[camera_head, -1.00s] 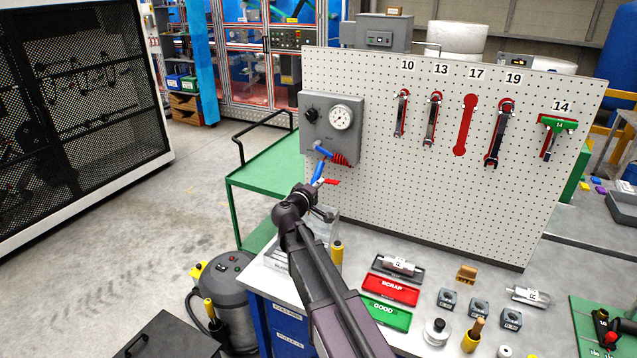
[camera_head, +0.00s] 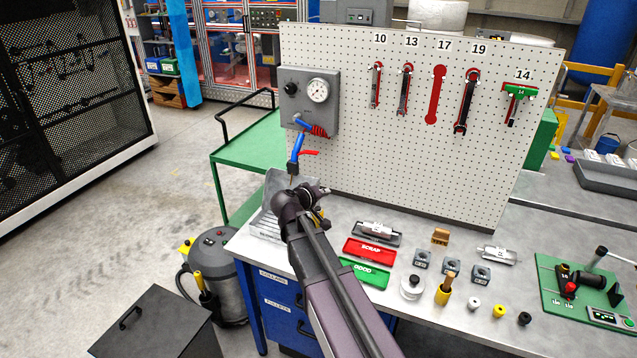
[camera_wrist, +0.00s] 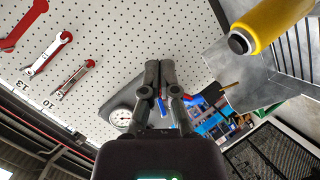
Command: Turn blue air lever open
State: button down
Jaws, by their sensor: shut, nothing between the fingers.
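A grey panel box (camera_head: 309,108) with a round gauge hangs at the left of the pegboard. A blue lever-like part (camera_head: 301,123) sits at its lower edge, beside a red coil (camera_head: 319,131). A second blue piece (camera_head: 296,149) with a red part (camera_head: 309,153) hangs below it; I cannot tell how they join. My gripper (camera_head: 320,191) is below and right of these, apart from them in the picture. In the wrist view my gripper (camera_wrist: 158,66) is shut and empty; blue (camera_wrist: 185,125) and red bits show behind and beside its fingers, and the gauge (camera_wrist: 121,117) is to the left.
The pegboard (camera_head: 400,150) with hanging wrenches stands behind my arm. A yellow cylinder (camera_wrist: 272,22) is near the gripper at the upper right of the wrist view. The red SCRAP tray (camera_head: 369,251) and green GOOD tray (camera_head: 363,274) lie on the bench. A green cart (camera_head: 250,165) stands left.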

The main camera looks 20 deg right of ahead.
jog(key=s+a+f+g+y, duration=0.2)
jog(key=s+f+g+y, duration=0.1)
jog(key=s, duration=0.4)
jog(key=s+a+f+m+g+y, duration=0.1)
jog(key=s+a+f+g+y, duration=0.1)
jog(key=s, duration=0.6)
jog(key=s+a+f+m+g+y, duration=0.1)
jog(key=s+a+f+g+y, duration=0.1)
jog(key=s+f+y, duration=0.3)
jog(key=shift+s+f+g, duration=0.8)
jog(key=shift+s+g, duration=0.1)
jog(key=shift+s, duration=0.3)
jog(key=shift+a, duration=0.1)
